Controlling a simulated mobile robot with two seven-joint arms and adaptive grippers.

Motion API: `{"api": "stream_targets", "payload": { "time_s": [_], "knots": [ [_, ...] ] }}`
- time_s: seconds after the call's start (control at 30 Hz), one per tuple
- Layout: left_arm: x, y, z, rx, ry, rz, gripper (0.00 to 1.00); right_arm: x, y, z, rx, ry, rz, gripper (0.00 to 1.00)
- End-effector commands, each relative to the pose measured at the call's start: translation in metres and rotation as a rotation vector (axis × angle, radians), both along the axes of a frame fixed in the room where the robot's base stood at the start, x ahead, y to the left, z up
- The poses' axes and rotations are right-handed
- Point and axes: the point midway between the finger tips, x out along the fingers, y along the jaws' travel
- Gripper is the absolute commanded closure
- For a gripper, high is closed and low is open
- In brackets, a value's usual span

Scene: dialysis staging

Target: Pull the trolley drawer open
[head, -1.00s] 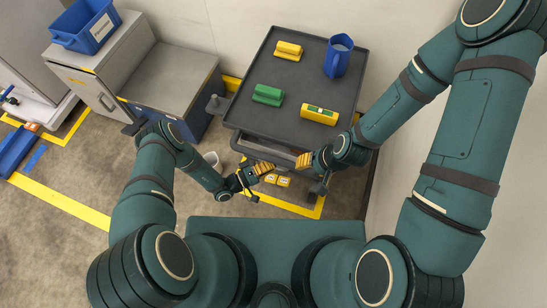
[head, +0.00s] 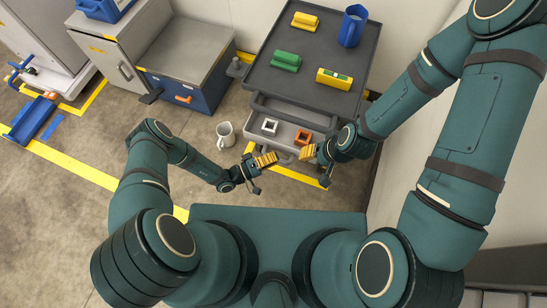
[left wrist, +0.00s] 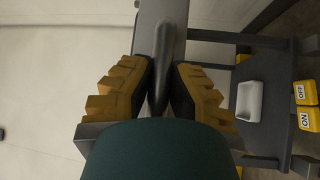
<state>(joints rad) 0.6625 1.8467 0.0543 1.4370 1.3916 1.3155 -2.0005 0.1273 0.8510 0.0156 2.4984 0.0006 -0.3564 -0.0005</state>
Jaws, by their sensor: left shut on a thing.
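The trolley (head: 320,85) stands ahead with a dark top tray. Its grey drawer (head: 286,133) is pulled out below the top, with a white square piece (head: 269,126) and an orange square piece (head: 303,137) inside. My left gripper (head: 266,160) is at the drawer's front edge. In the left wrist view, its yellow fingers (left wrist: 160,90) are shut on a dark bar, the drawer handle (left wrist: 161,65). My right gripper (head: 309,152) is beside the drawer's front right corner; its jaw opening is too small to make out.
A grey-and-blue cabinet (head: 185,85) stands further left.

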Motion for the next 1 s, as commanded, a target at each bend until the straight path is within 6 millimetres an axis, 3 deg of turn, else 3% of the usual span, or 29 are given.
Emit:
{"api": "stream_targets", "payload": {
  "time_s": [0.37, 0.4, 0.43, 0.77, 1.0],
  "knots": [
    [-0.002, -0.004, 0.001, -0.007, 0.001, -0.008, 1.0, 0.0, 0.0, 0.0, 0.0, 0.0, 0.0, 0.53],
    [-0.002, -0.004, 0.001, -0.007, 0.001, -0.008, 0.71, 0.0, 0.0, 0.0, 0.0, 0.0, 0.0, 0.53],
    [-0.002, -0.004, 0.001, -0.007, 0.001, -0.008, 0.66, 0.0, 0.0, 0.0, 0.0, 0.0, 0.0, 0.53],
    [-0.001, -0.001, 0.002, -0.003, 0.0, -0.003, 0.66, 0.0, 0.0, 0.0, 0.0, 0.0, 0.0, 0.53],
    [0.0, -0.001, 0.028, -0.006, 0.0, -0.002, 0.66, 0.0, 0.0, 0.0, 0.0, 0.0, 0.0, 0.53]
  ]
}}
